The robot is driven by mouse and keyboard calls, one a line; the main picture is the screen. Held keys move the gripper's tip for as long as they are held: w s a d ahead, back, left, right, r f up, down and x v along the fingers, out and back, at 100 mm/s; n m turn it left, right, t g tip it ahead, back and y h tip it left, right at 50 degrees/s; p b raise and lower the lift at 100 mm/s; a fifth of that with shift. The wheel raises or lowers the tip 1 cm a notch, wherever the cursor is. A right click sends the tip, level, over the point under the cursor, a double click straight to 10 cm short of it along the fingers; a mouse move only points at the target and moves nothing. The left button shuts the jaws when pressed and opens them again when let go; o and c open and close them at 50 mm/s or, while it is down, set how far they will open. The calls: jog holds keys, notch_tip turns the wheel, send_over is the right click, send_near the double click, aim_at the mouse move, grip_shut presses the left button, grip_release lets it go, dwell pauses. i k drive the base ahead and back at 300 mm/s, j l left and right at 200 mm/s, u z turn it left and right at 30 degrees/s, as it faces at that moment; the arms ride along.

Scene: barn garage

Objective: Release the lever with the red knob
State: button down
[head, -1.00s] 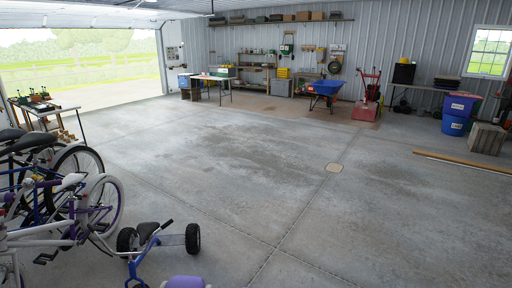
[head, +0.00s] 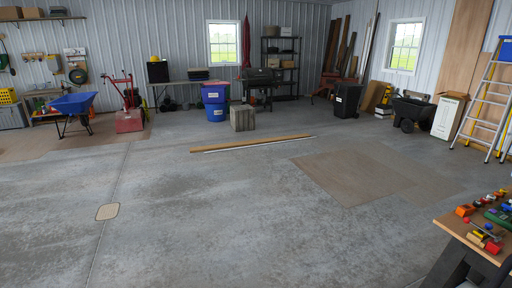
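A wooden-topped workbench (head: 462,234) stands at the lower right of the head view. Small red, orange, yellow, blue and green items lie on it, close together. A small red ball-like end (head: 466,220) shows at the left of a thin grey bar on the bench. I cannot tell whether this is the lever with the red knob, or how any lever is set. The bench runs out of the picture at the right. My gripper is not in view.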

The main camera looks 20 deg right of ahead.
aim_at(467, 220)
jog(key=i+j+z, duration=0.1)
jog(key=i+z, duration=0.35)
jog(key=i+j+z, duration=0.2)
jog(key=z, duration=0.2)
jog(key=i+j+z, duration=0.7)
jog(key=j+z, duration=0.2)
jog(key=i+j+z, duration=0.1)
jog(key=j, duration=0.25)
jog(key=i, duration=0.05)
